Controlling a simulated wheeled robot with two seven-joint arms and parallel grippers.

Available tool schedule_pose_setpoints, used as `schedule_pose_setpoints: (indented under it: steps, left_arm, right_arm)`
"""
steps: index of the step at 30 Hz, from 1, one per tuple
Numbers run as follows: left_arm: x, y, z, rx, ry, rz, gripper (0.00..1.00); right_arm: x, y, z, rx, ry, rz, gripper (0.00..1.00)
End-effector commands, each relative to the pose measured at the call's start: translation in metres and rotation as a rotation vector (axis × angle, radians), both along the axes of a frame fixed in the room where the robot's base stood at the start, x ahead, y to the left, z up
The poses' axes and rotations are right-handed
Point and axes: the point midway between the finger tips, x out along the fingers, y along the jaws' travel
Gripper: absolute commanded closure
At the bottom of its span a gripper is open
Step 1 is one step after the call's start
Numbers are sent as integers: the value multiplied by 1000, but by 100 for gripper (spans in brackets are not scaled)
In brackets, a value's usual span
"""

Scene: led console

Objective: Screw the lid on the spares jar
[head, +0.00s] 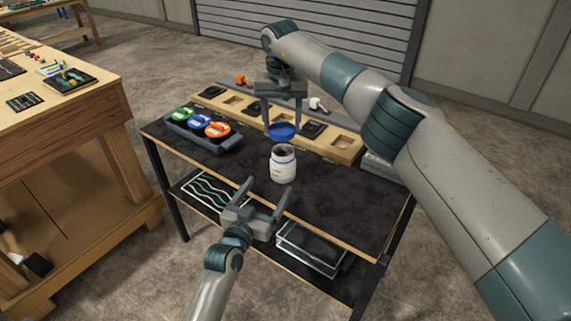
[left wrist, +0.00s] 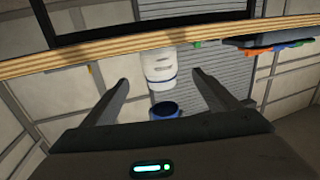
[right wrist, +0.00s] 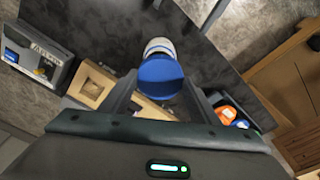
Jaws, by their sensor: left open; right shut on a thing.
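The spares jar (head: 283,166) is white with a dark open mouth and stands upright on the dark tabletop. The blue lid (head: 281,131) is between the fingers of my right gripper (head: 282,132), which is shut on it. The lid is above the jar and apart from it; in the right wrist view the lid (right wrist: 159,78) partly covers the jar (right wrist: 158,46). My left gripper (head: 269,185) is open and empty at the table's near edge, in front of the jar. In the left wrist view the jar (left wrist: 160,68) and lid (left wrist: 165,109) show beyond its fingers, a gap between them.
A dark tray (head: 175,130) with green, blue and orange round pieces stands at the left. A wooden strip with square pockets (head: 345,145) runs along the back. A clear bin (head: 310,250) is on the lower shelf.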

Motion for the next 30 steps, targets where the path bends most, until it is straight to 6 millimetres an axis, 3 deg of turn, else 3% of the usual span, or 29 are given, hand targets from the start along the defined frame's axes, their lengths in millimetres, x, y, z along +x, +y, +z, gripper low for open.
schedule_pose_setpoints:
  steps: [19, 30]
  left_arm:
    - [4, -2, 8, -4, -12, -3, 18]
    - [40, -17, 8, -4, -12, -3, 18]
  right_arm:
    - [1, 1, 0, 0, 0, 1, 65]
    - [1, 1, 0, 0, 0, 1, 65]
